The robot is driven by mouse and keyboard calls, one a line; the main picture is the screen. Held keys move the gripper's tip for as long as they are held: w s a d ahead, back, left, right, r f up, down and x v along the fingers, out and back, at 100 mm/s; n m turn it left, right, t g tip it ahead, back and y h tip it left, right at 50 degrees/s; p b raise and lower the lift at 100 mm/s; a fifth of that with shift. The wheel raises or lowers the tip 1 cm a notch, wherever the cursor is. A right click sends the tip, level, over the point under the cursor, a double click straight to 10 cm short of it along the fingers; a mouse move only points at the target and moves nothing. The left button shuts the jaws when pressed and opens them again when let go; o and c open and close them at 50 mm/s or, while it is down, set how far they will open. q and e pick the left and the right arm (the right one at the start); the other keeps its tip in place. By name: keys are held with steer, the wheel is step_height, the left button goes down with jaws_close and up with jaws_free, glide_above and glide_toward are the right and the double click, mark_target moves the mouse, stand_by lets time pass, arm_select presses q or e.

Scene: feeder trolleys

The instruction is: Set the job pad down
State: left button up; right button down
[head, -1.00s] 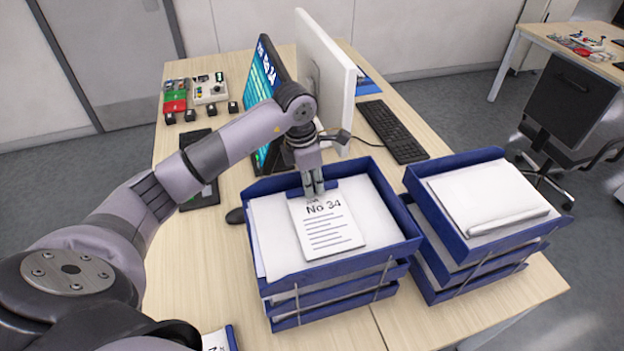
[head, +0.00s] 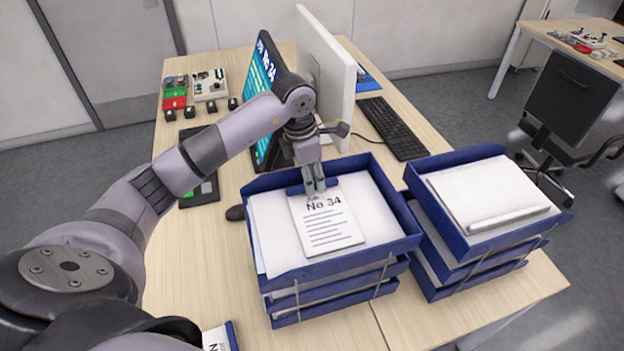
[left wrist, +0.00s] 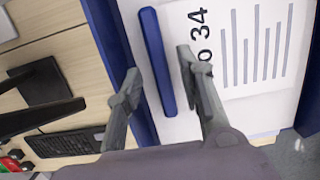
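The job pad (head: 330,228), a white sheet block marked "No 34" with a blue top strip, lies flat on papers in the top tray of the left blue tray stack (head: 345,257). My left gripper (head: 316,190) is over the pad's blue strip. In the left wrist view, its two fingers (left wrist: 158,78) stand apart on either side of the blue strip (left wrist: 157,62), with visible gaps, so it looks open. The pad's printed face (left wrist: 250,50) shows beside the right finger. My right gripper is not in view.
A second blue tray stack (head: 480,245) with papers stands close on the right. Behind are a monitor (head: 325,70), a screen marked "No 34" (head: 266,75) and a keyboard (head: 392,130). Another pad (head: 217,338) shows at the bottom edge.

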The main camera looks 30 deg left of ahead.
arm_select(q)
step_height(320, 180, up, 11)
steer(key=s+a+b, duration=0.1)
steer(key=b, duration=0.2)
steer(key=shift+s, duration=0.15)
steer(key=shift+f, duration=0.15)
